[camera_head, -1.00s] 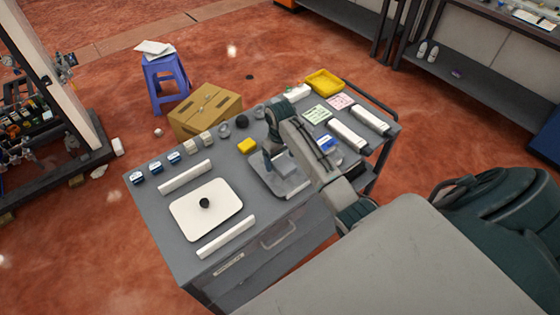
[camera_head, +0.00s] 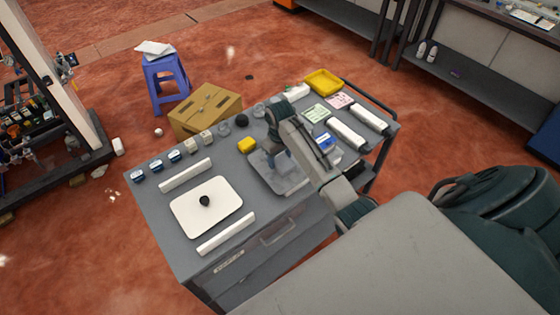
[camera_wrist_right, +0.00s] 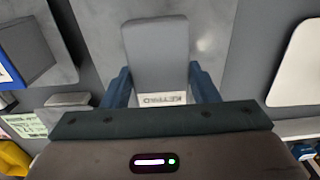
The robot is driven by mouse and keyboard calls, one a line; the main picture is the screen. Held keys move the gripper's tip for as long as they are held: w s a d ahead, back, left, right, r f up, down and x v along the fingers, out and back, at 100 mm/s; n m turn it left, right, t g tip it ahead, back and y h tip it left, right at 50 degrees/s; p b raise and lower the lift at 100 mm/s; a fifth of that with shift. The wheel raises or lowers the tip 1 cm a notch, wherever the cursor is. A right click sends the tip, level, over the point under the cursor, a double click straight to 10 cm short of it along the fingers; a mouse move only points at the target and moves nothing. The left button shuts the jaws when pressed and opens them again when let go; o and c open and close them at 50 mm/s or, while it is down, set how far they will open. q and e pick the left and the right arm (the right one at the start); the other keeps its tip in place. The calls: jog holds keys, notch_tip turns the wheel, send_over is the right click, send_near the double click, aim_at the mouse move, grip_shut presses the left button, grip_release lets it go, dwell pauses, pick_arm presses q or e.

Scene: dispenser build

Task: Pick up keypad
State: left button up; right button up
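The keypad (camera_wrist_right: 155,55) is a grey block with a white label at its near end, lettered upside down in the right wrist view. My right gripper (camera_wrist_right: 162,84) has its blue fingers on both sides of the keypad. The fingers look pressed against its sides, so it is shut on it. In the head view my right gripper (camera_head: 272,155) is over the grey tray (camera_head: 285,180) on the cart. My arm hides part of the tray, and the keypad is hard to make out there. The keypad's height above the tray is unclear. My left gripper is not in view.
A white plate (camera_head: 222,215) with a black knob (camera_head: 204,201) lies left of the tray, between two white bars. A blue-faced part (camera_head: 325,142) stands close to the right of my arm.

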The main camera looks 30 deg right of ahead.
jog(key=c, duration=0.4)
jog(key=shift+c, duration=0.2)
jog(key=shift+r, duration=0.1)
